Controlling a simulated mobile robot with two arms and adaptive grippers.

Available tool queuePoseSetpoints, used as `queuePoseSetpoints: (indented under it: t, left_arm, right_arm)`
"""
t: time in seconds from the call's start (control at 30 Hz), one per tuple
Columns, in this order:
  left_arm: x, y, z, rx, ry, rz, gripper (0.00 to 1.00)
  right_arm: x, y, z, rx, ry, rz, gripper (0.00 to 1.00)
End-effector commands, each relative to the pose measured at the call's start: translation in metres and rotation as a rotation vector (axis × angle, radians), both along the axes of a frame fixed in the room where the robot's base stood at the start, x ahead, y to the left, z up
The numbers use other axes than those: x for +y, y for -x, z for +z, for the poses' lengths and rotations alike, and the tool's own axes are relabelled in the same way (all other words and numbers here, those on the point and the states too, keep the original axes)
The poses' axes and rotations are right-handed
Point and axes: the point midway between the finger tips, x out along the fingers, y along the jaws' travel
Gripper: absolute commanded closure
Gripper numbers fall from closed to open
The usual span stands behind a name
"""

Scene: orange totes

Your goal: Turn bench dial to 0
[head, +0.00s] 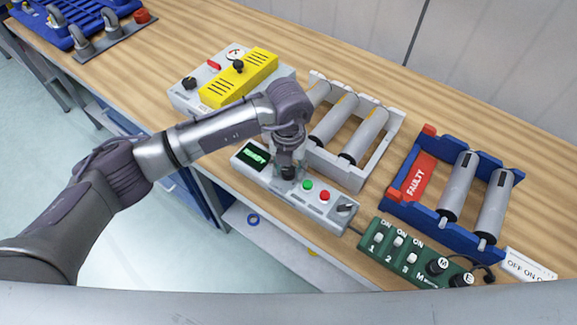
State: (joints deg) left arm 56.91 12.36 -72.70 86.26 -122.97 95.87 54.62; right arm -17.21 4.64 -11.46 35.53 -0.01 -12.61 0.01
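A grey control box (262,183) lies on the bench in the middle, with a lit green display (254,156) whose text is too small to read. My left gripper (288,168) points down over this box, right of the display, at a black dial (288,174). The gripper covers part of the dial, so its setting is hidden. I cannot tell whether the fingers are open or shut on it. Right of it are a green button (308,185), a red button (324,196) and a black switch (345,208). My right gripper is not in view.
A grey box with a yellow cover (238,79) stands behind left. A grey rack (392,138) of cylinders is close behind the gripper. A blue rack with a red "FAULTY" plate (421,178) and a green switch panel (384,259) are at right. The back right bench is clear.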

Motion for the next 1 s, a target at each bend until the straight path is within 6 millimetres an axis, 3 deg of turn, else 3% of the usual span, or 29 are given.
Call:
queuePoseSetpoints:
  t: [0.43, 0.8, 1.0]
  left_arm:
    - [0.0, -0.001, 0.008, -0.002, 0.0, -0.002, 0.41]
    - [0.0, -0.001, 0.082, -0.004, 0.001, -0.002, 0.41]
    - [0.0, -0.001, 0.111, -0.002, 0.0, -0.001, 0.41]
  right_arm:
    - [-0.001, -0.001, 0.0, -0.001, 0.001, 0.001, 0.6]
    - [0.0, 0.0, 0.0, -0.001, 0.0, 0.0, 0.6]
    - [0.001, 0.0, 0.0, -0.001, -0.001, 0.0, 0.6]
